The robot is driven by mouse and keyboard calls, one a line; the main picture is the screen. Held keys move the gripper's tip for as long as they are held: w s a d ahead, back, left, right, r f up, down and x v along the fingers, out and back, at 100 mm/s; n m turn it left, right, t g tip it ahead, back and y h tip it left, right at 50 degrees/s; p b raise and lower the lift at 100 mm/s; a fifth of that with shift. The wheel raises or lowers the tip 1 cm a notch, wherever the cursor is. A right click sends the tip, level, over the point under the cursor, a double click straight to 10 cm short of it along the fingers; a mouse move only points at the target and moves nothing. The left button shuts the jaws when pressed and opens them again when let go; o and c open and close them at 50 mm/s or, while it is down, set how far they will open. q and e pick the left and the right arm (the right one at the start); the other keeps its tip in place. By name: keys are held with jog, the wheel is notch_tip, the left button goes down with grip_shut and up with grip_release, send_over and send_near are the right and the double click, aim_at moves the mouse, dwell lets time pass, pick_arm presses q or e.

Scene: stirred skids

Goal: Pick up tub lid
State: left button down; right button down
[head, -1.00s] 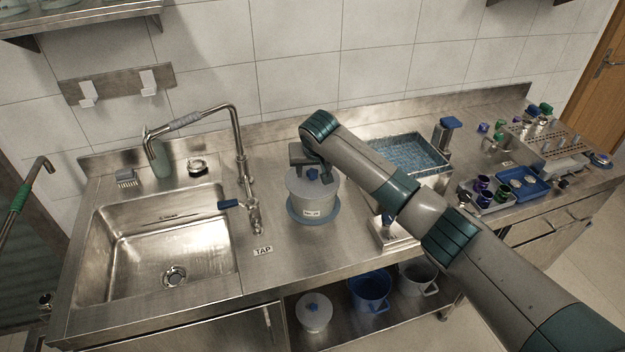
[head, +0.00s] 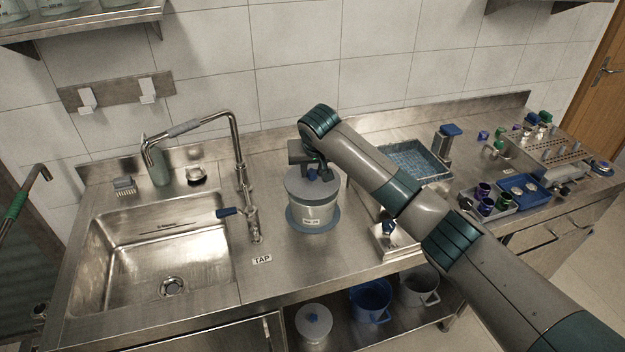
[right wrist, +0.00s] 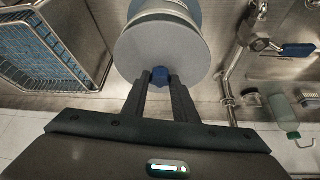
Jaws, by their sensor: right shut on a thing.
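The tub lid (head: 300,189) is a grey disc with a blue knob, over the pale tub (head: 322,214) in the middle of the counter. My right gripper (head: 313,172) comes down from above and is shut on the knob. In the right wrist view the fingertips of my gripper (right wrist: 160,84) pinch the blue knob, and the lid (right wrist: 150,48) spreads out beyond them. The lid looks slightly raised over the tub, but the gap is hard to judge. The tub has a white label and stands on a blue-grey round base. My left gripper is not in view.
The sink (head: 150,255) and tap (head: 241,180) are left of the tub. A blue wire basket (head: 420,158) stands right of it, partly behind my arm. Another lidded tub (head: 313,325) and a blue bucket (head: 371,300) are on the lower shelf.

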jog(key=shift+r+b, duration=0.4)
jog(key=shift+r, duration=0.25)
jog(key=d+r+b, duration=0.4)
jog(key=d+r, duration=0.3)
jog(key=d, duration=0.4)
jog(key=shift+s+d, duration=0.25)
jog(key=shift+d, duration=0.05)
